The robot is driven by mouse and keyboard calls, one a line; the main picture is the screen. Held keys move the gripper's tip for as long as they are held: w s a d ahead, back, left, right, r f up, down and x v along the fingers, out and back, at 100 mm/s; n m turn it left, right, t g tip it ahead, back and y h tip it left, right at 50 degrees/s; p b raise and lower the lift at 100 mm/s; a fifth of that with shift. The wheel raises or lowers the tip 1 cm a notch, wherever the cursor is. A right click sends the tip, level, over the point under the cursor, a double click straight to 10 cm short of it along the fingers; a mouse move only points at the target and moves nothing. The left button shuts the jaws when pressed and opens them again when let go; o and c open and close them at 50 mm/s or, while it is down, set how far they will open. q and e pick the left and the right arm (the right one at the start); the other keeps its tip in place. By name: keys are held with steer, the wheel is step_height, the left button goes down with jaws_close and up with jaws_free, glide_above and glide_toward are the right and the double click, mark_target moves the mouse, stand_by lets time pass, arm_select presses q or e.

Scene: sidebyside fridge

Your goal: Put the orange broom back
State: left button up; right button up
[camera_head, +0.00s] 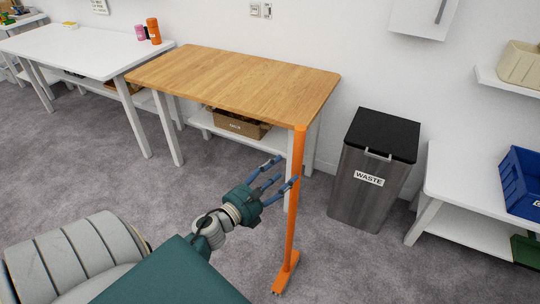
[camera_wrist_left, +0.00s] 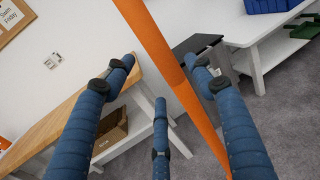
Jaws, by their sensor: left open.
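The orange broom (camera_head: 294,205) stands upright on the grey carpet at the near right corner of the wooden-topped table, its foot (camera_head: 285,272) on the floor. My left gripper (camera_head: 287,172) is open at the middle height of the handle, its blue fingers reaching from the left. One fingertip overlaps the handle in the head view. My right gripper is in neither view.
The wooden-topped table (camera_head: 235,80) is bare, with a cardboard box (camera_head: 238,124) on its lower shelf. A grey waste bin (camera_head: 370,185) with a black lid stands right of the broom. A white bench (camera_head: 470,190) holds a blue crate (camera_head: 522,180). The carpet in front is clear.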

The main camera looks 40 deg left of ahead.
arm_select(q)
steer(key=s, duration=0.5)
steer(key=shift+b, duration=0.4)
steer(key=s+d+f+n+g+y, duration=0.1)
steer(key=s+d+f+n+g, duration=0.2)
steer(key=f+n, duration=0.65)
steer(key=s+d+f+n+g, duration=0.15)
steer(key=s+f+n, duration=0.25)
steer(key=f, duration=1.1)
steer(key=s+d+f+n+g+y, duration=0.15)
steer(key=s+f+n+g, duration=0.25)
steer(key=f+n, duration=0.55)
steer(key=s+d+f+n+g, duration=0.2)
steer(key=s+f, duration=0.4)
steer(key=s, duration=0.3)
steer(key=s+d+f+n+g+h, duration=0.1)
steer(key=s+d+f+n+g, duration=0.2)
steer(key=s+f, duration=0.4)
steer(key=s+d+f+n+g+h, duration=0.1)
steer(key=s+d+f+n+g, duration=0.2)
steer(key=s, duration=1)
step_height(320, 180, down, 4)
steer(key=d+n, duration=0.1)
steer(key=n, duration=0.2)
steer(key=shift+s, duration=0.15)
steer(key=shift+r+g, duration=0.1)
steer(key=shift+g, duration=0.15)
